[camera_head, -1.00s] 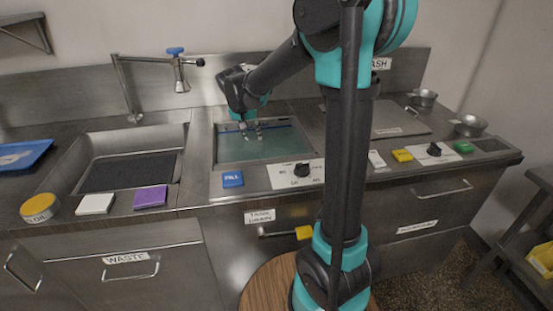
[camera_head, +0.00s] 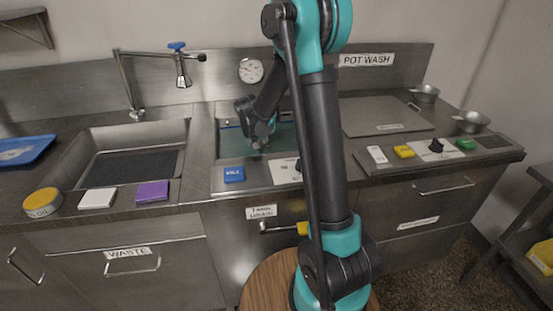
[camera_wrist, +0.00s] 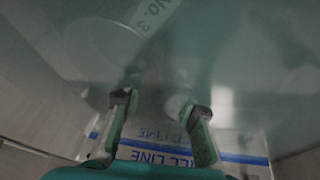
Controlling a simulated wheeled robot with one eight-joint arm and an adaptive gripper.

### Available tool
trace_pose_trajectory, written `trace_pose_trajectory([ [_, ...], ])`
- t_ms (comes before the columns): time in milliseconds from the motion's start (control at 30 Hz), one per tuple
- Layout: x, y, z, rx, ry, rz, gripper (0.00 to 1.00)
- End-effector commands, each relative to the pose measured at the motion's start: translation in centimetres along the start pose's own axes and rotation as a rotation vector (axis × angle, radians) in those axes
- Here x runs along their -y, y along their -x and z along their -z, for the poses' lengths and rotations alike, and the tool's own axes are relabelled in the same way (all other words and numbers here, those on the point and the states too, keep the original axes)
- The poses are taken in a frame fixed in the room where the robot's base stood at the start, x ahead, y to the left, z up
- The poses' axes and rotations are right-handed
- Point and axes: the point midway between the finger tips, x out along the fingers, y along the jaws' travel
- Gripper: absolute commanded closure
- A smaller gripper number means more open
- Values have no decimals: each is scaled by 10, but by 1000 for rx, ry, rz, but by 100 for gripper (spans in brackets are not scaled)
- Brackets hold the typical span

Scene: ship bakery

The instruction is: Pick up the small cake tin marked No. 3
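The sunken tank (camera_head: 217,165) holds greenish, murky water (camera_head: 232,146). In the wrist view a dim round tin (camera_wrist: 98,45) shows through the water at upper left, with a pale label reading "NO. 3" (camera_wrist: 154,14). Its full outline is blurred. My gripper (camera_wrist: 160,106) is open, its two fingers apart with nothing between them. The tin lies beyond the fingertips, up and left of them in this view. In the head view my gripper (camera_head: 259,143) is over the tank; the tin cannot be made out there.
A blue "FILL LINE" marking (camera_wrist: 155,155) is close behind the fingers. A closed steel lid (camera_head: 385,115) lies right; small metal tins (camera_head: 471,121) stand far right. A sink (camera_head: 130,165) is left.

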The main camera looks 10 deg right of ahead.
Motion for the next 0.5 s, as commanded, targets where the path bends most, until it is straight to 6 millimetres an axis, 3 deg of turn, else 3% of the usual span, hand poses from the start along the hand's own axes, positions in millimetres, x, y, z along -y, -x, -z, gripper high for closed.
trace_pose_trajectory([
  [200,-1,-26,1,0,0,0,70],
  [500,-1,-30,1,0,0,0,70],
])
